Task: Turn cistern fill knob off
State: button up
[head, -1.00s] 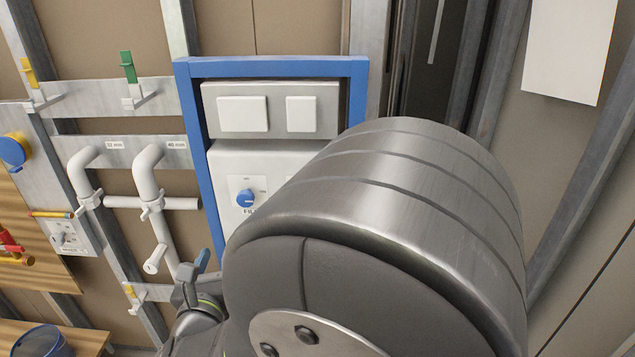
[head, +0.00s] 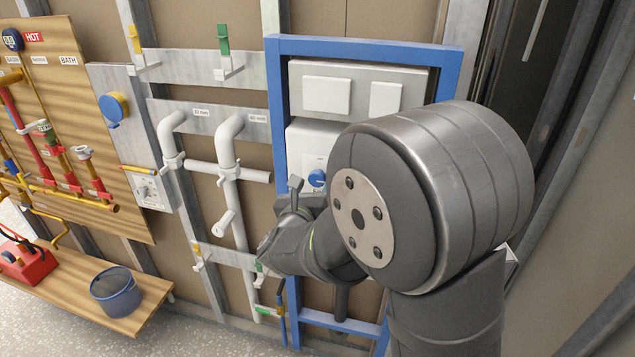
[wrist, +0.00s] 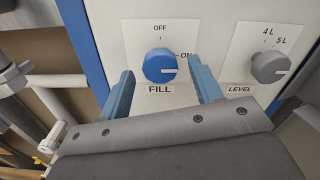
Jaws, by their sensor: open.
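The blue cistern fill knob (wrist: 158,66) is on a white panel marked FILL, with OFF above and ON to its right. Its white pointer line faces right, at ON. It shows partly in the head view (head: 316,178), low on the white cistern inside the blue frame. My gripper (wrist: 161,72) is open in the wrist view, with one blue finger on each side of the knob. I see gaps between fingers and knob; their depth to the panel is unclear. In the head view only part of my gripper (head: 296,186) shows, and my arm hides much of the cistern front.
A grey LEVEL knob (wrist: 269,66) sits to the right of the fill knob. The blue frame (head: 276,110) surrounds the cistern. White pipes (head: 229,165) stand to the left. A bench (head: 150,297) with a blue bucket (head: 116,292) is at lower left.

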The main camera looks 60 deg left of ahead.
jog(key=shift+x, duration=0.8)
jog(key=c, duration=1)
jog(key=shift+n, duration=9)
